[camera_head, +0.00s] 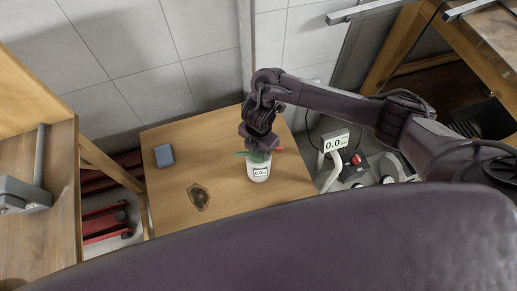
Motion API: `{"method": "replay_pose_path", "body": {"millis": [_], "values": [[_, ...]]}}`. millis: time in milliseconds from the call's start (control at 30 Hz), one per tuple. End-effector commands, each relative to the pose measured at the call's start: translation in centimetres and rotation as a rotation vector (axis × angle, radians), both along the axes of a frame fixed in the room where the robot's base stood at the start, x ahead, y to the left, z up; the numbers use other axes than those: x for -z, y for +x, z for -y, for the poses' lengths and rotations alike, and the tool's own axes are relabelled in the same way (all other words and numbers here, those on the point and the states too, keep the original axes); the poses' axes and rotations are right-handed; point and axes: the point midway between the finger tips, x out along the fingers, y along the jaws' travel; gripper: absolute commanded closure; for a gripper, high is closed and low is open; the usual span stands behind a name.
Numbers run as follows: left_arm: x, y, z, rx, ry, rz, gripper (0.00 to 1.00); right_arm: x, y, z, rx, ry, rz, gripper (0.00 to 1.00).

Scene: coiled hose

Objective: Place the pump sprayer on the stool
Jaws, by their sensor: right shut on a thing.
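The pump sprayer (258,172) is a small white container with a label and a green and red top. It stands upright over the right part of a square wooden top (225,212), which looks like the stool. I cannot tell whether its base touches the wood. My right gripper (259,153) comes down from above and is shut on the sprayer's top, hiding part of it. My left gripper is not in view.
A blue-grey block (164,155) and a dark brown patch or object (199,196) lie on the wooden top. A wooden bench (38,215) is at the left. Tiled wall (140,50) lies behind.

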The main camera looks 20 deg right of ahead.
Motion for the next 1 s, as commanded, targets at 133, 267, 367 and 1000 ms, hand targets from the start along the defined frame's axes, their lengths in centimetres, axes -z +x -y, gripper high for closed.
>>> {"method": "replay_pose_path", "body": {"millis": [133, 267, 367, 1000], "values": [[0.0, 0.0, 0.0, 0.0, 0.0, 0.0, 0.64, 0.6, 0.1, 0.0, -0.001, 0.0, 0.002, 1.0], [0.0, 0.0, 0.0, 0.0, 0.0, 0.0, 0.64, 0.5, 0.1, -0.1, -0.001, 0.0, 0.002, 1.0], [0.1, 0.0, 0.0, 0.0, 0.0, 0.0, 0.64, 0.7, 0.0, -0.1, -0.001, 0.001, 0.002, 1.0], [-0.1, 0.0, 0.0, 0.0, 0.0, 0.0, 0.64, -0.2, 0.1, -0.1, -0.004, 0.001, 0.002, 0.26]]}}
